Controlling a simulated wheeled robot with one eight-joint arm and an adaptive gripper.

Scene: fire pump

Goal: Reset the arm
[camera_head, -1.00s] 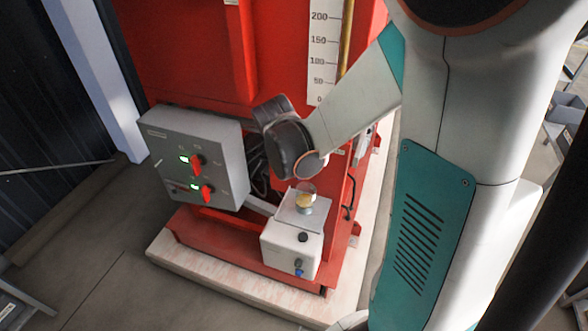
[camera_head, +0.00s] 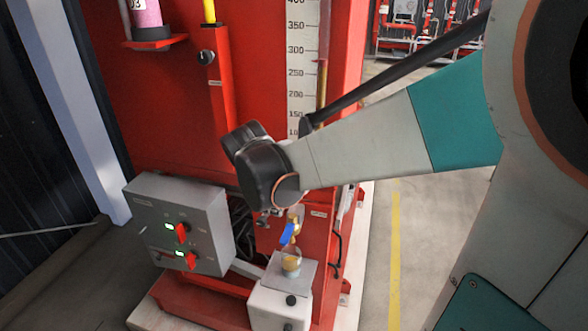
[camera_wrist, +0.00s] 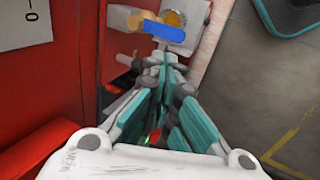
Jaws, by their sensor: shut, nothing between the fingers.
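My arm reaches in from the right in the head view, and its dark wrist joint (camera_head: 262,170) hangs in front of the red cabinet. My gripper (camera_wrist: 165,62) shows in the wrist view with its teal and grey fingers closed together and empty. Beyond the fingertips is a blue lever (camera_wrist: 167,31) on a brass valve, apart from them as far as I can tell. The same blue lever (camera_head: 287,234) stands above the white box in the head view. The gripper's fingers are hidden behind the wrist in the head view.
A grey control box (camera_head: 180,225) with two red switches and green lights is left of the wrist. The red cabinet (camera_head: 160,100) with a level scale (camera_head: 302,70) stands close behind. A white box (camera_head: 280,300) sits below. Open floor (camera_head: 410,240) lies to the right.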

